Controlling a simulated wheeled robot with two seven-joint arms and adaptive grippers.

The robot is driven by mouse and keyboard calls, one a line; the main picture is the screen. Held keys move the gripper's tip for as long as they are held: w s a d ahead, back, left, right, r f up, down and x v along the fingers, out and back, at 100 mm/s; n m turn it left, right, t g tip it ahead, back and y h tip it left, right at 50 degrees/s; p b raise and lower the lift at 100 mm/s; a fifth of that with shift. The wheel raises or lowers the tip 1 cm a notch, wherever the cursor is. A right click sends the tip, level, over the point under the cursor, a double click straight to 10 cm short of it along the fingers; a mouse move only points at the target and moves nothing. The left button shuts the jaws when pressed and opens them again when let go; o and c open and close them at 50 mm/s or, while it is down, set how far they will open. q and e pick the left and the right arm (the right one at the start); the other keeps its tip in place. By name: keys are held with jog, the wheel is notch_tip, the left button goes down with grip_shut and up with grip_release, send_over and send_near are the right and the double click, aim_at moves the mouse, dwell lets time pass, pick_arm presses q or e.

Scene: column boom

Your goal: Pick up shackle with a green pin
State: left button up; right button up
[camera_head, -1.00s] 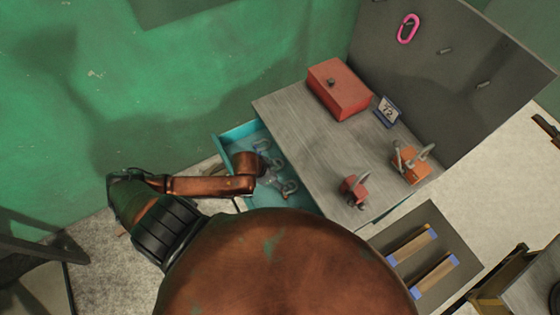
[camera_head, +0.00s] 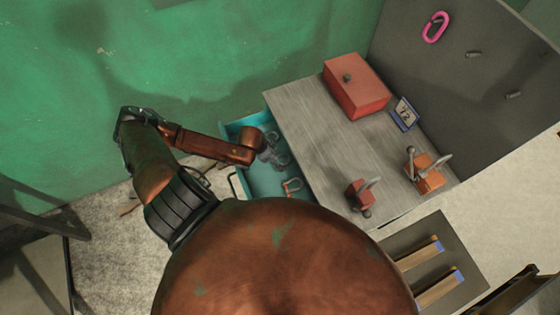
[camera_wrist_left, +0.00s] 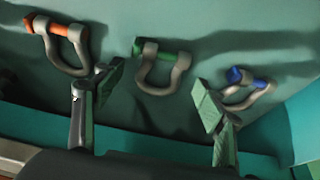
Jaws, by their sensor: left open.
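The shackle with a green pin (camera_wrist_left: 160,68) lies on the teal drawer's floor in the left wrist view, grey bow toward my gripper. My left gripper (camera_wrist_left: 158,92) is open and empty, one finger on each side of the green-pin shackle's line, apart from it. In the head view my left gripper (camera_head: 272,153) hangs over the far part of the open drawer (camera_head: 262,184). I cannot make out the green-pin shackle there. My right gripper is not in view.
A shackle with an orange pin (camera_wrist_left: 62,42) lies left of the green one, and one with a blue pin (camera_wrist_left: 244,84) lies right, near a fingertip. The drawer wall (camera_wrist_left: 302,122) is close. A red box (camera_head: 357,87) stands on the workbench (camera_head: 318,132).

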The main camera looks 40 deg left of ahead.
pick_arm(q)
jog(key=shift+x, duration=0.8)
jog(key=shift+r, duration=0.1)
jog(key=shift+c, duration=0.4)
jog(key=c, duration=1.4)
jog(key=shift+o, duration=0.2)
jog(key=shift+r, duration=0.1)
